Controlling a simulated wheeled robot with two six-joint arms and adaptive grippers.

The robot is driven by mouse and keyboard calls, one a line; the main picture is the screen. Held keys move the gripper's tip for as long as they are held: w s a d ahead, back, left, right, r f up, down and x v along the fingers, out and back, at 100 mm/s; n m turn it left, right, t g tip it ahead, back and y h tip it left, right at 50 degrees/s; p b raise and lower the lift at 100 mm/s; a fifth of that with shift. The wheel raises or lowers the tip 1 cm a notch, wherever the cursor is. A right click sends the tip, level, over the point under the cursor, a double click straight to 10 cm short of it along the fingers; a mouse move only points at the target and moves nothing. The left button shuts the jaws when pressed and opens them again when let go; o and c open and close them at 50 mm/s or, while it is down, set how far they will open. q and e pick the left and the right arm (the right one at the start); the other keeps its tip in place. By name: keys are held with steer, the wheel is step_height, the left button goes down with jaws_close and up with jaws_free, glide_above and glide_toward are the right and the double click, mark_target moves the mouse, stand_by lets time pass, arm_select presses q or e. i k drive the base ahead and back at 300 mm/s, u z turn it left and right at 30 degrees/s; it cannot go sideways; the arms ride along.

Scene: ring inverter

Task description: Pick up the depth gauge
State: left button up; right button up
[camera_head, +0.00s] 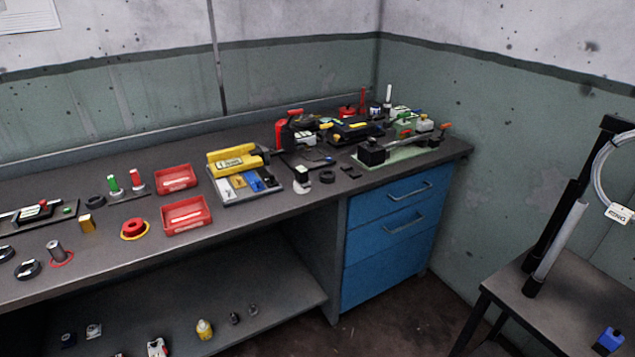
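I cannot tell for sure which item is the depth gauge; the tools are small at this distance. At the left, a flat black and silver device with a red part (40,211) lies on the bench. Neither of my grippers is in view.
Two red trays (186,215) (176,178) and a yellow device on a grey holder (235,160) sit mid-bench. Equipment crowds the far right corner. Blue drawers (389,238) are below. A side table (560,310) stands at the right, with dark floor between.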

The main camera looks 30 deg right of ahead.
mark_target(302, 173)
steer(key=z, duration=0.6)
steer(key=i, duration=1.05)
steer(key=z, duration=0.8)
steer(key=k, duration=0.55)
steer(key=z, duration=0.9)
steer(key=k, duration=0.7)
steer(key=z, duration=1.1)
steer(key=i, duration=1.15)
steer(key=u, duration=0.75)
steer(key=i, duration=0.75)
steer(key=u, duration=0.85)
